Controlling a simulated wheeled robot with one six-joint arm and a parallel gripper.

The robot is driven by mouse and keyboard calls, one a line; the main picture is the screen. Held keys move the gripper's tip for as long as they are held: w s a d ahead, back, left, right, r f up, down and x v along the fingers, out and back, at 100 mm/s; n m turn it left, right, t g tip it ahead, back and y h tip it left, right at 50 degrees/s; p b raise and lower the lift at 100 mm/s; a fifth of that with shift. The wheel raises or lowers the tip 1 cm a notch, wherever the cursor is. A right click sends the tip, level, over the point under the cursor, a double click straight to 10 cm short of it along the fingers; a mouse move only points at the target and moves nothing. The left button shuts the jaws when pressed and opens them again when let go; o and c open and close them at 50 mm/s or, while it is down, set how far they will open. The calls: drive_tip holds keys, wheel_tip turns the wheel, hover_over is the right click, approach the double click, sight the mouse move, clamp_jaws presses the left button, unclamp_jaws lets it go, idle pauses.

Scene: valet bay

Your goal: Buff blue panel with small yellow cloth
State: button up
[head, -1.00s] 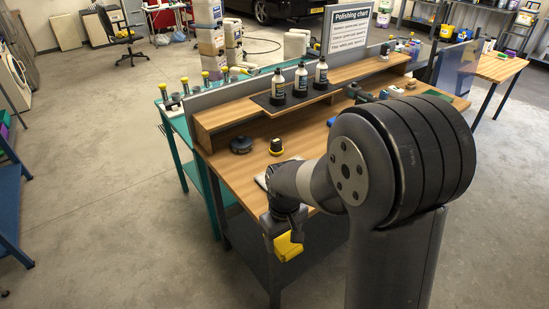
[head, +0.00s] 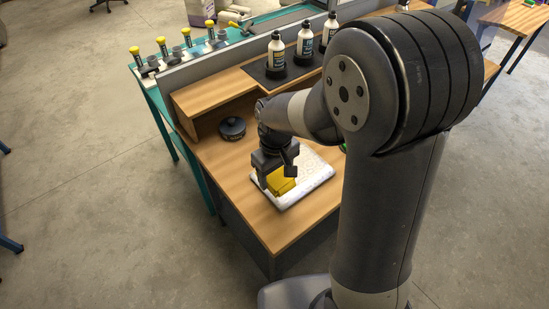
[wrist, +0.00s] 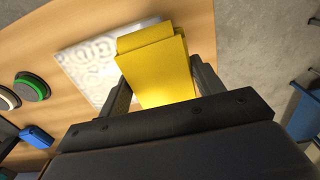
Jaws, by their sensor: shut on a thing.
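My gripper (head: 278,178) is shut on a folded yellow cloth (head: 284,184), above the left part of a pale silver-white panel (head: 316,170) on the wooden bench. I cannot tell whether the cloth touches the panel. In the wrist view the cloth (wrist: 158,70) sits between the two fingers and covers part of the panel (wrist: 88,62), which has a swirly surface. The panel looks whitish here, and no plainly blue panel shows in the current views.
The wooden bench (head: 262,226) holds a dark round pad (head: 232,128) behind the gripper. Several bottles (head: 305,42) stand on the raised shelf. The wrist view shows a green-rimmed disc (wrist: 33,86) and a small blue object (wrist: 36,137) left of the cloth.

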sight(305, 179)
drive_tip(key=shift+s+f+b, duration=0.15)
drive_tip(key=shift+f+b, duration=0.35)
drive_tip(key=shift+f, duration=0.2)
drive_tip(key=shift+f+b, duration=2.2)
drive_tip(key=shift+f, duration=0.65)
drive_tip(key=shift+f+b, duration=0.75)
drive_tip(key=shift+f, duration=0.2)
drive_tip(key=shift+d, duration=0.1)
